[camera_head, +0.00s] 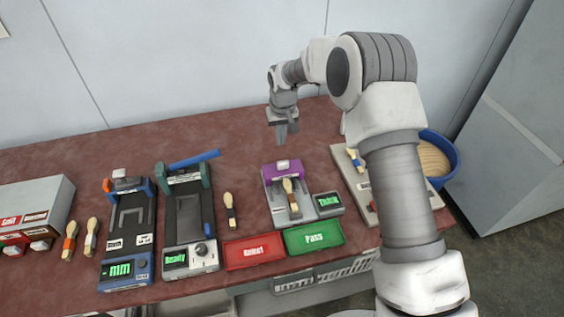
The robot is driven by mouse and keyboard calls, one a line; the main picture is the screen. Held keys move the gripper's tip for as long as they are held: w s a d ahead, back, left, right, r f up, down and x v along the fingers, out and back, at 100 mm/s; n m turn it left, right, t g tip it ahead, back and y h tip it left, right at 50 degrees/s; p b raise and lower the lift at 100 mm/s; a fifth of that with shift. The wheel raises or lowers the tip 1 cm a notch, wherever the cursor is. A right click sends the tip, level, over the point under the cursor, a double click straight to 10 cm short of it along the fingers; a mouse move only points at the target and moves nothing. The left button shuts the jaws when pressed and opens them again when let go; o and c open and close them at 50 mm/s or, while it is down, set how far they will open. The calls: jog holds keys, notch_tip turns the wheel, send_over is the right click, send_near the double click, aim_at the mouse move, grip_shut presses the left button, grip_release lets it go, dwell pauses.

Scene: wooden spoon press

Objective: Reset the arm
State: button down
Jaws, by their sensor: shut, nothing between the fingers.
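My gripper (284,131) hangs at the end of my arm above the back of the red-brown table (120,150). It points down, its fingers are shut and nothing is between them. The purple-topped press (272,205) stands on the table below and in front of it. A wooden spoon (291,196) lies on this press. My gripper is apart from the press and the spoon. My arm comes up from the lower right and hides part of the table's right side.
A blue press (127,235) and a green press (189,220) stand left. A spoon (231,210) lies beside them. A red Reject tray (253,253) and a green Pass tray (313,238) sit in front. A blue bin (455,160) is right. The table's back left is clear.

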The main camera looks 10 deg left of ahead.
jog(key=shift+r, duration=0.15)
dwell(0.3)
jog(key=s+d+r+m+t, duration=0.1)
jog(key=s+d+r, duration=0.5)
jog(key=d+r, duration=0.45)
jog(key=s+d+r+m+t, duration=0.1)
jog(key=s+d+r, duration=0.5)
jog(key=r, duration=0.7)
jog(key=s+d+r+m+t, duration=0.1)
jog(key=s+d, duration=0.5)
jog(key=s, duration=0.5)
jog(key=s+d+r+m+t, duration=0.1)
jog(key=s+d, duration=0.4)
jog(key=s, duration=0.6)
jog(key=shift+d+r+m+h, duration=0.4)
jog(key=shift+r+m, duration=0.1)
jog(key=shift+m, duration=0.1)
